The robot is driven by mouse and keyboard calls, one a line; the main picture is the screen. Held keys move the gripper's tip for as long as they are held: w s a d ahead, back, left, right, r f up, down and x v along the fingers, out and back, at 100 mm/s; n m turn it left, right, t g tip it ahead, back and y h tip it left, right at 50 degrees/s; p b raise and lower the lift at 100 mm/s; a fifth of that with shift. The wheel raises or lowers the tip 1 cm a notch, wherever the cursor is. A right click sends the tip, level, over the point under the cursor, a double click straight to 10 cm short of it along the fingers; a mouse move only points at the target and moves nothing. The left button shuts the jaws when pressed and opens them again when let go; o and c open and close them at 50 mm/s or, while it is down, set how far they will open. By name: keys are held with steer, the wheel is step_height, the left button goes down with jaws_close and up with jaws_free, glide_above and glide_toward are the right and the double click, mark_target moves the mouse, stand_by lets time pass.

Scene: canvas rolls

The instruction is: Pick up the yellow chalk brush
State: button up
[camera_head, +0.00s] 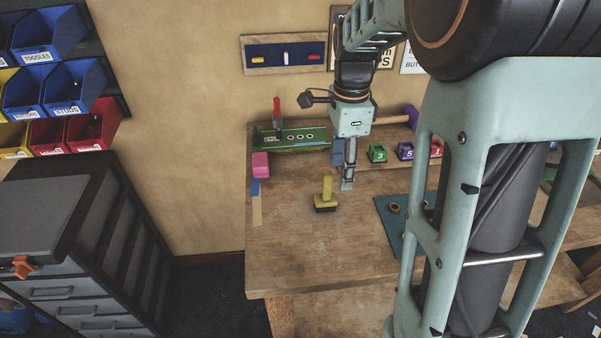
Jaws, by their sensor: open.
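The yellow chalk brush (326,195) stands on the wooden table, left of its middle. It has an upright yellow handle and a dark underside resting on the tabletop. My gripper (346,184) points down just to the right of the brush and slightly behind it. Its jaws are open, and I see nothing between them. The far finger is partly hidden by the gripper's own parts. The gripper and brush look apart.
A pink block (261,165) lies at the table's (300,262) left edge. A green box (296,138), numbered blocks (377,153) and a purple-headed mallet (411,117) stand along the back. A blue mat (390,224) lies to the right. The front left tabletop is clear.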

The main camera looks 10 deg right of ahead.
mark_target(326, 197)
steer(key=shift+w+a+f, duration=0.1)
steer(key=shift+w+a, duration=0.2)
steer(key=shift+a, duration=0.2)
steer(key=shift+w+a, duration=0.25)
steer(key=shift+a, duration=0.25)
steer(key=f, duration=0.4)
steer(key=shift+a+f, duration=0.2)
steer(key=shift+f, duration=0.15)
steer(key=shift+a+f+p, duration=0.15)
steer(key=shift+f+p, duration=0.2)
steer(key=shift+f, duration=2.75)
steer(key=c, duration=1.3)
steer(key=shift+o, duration=0.2)
steer(key=shift+r, duration=0.1)
